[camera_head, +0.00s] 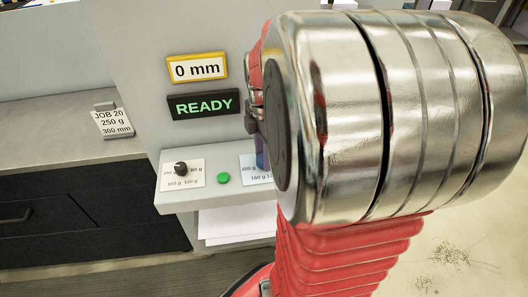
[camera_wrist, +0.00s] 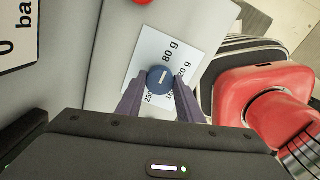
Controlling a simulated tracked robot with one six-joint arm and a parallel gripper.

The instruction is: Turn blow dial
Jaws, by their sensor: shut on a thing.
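A round blue dial (camera_wrist: 160,79) with a white pointer line sits on a white card (camera_wrist: 144,57) printed with gram values, in the wrist view. My gripper (camera_wrist: 160,91) is shut on the blue dial, one purple finger on each side. In the head view my arm hides the dial and most of its card (camera_head: 248,164). A second, black dial (camera_head: 180,168) on its own card (camera_head: 169,182) stands further left on the grey shelf. I cannot read the word blow on either card.
A green button (camera_head: 223,178) sits between the two cards. A green READY display (camera_head: 203,105) and a yellow-framed 0 mm sign (camera_head: 197,69) are on the panel above. A JOB 20 card (camera_head: 112,122) reading 250 g, 300 mm stands on the counter at left. White paper (camera_head: 237,224) lies below the shelf.

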